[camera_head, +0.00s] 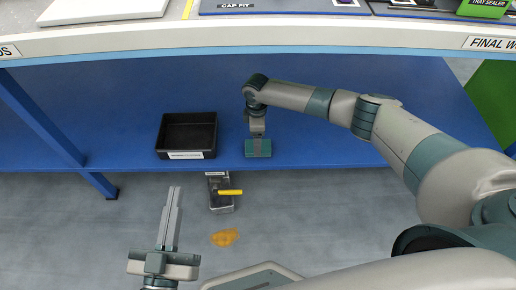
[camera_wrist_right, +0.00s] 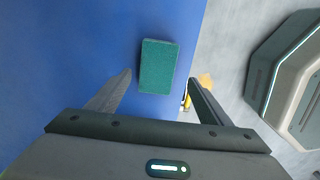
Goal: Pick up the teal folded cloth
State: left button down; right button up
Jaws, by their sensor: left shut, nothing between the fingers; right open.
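The teal folded cloth (camera_wrist_right: 158,66) lies flat on the blue shelf near its front edge. It also shows in the head view (camera_head: 264,152), right of the black bin. My right gripper (camera_wrist_right: 160,78) is open, with one finger on each side of the cloth in the wrist view. The cloth appears beyond the fingertips and is not gripped. In the head view my right gripper is small and its fingers are hard to make out. My left gripper (camera_head: 174,190) is shut and empty over the floor at lower left, away from the cloth.
A black bin (camera_head: 187,153) stands left of the cloth on the blue shelf (camera_head: 330,150). The worktop's front edge (camera_head: 260,42) runs above. A grey item with a yellow handle (camera_head: 230,192) and an orange patch (camera_head: 225,238) are at floor level. The shelf right of the cloth is clear.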

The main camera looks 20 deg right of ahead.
aim_at(266, 144)
jog(key=f, duration=0.1)
jog(key=f+b, duration=0.1)
jog(key=f, duration=0.1)
jog(key=shift+w+d+f, duration=0.25)
jog(key=shift+f, duration=0.15)
pick_arm(q)
jog(key=s+r+t+h, duration=0.1)
jog(key=s+r+t, duration=0.2)
jog(key=r, duration=0.2)
jog(key=shift+r+t, duration=0.3)
pick_arm(e)
jog(key=shift+f, duration=0.45)
pick_arm(q)
jog(key=shift+d, duration=0.1)
pick_arm(e)
jog(key=c, duration=1.1)
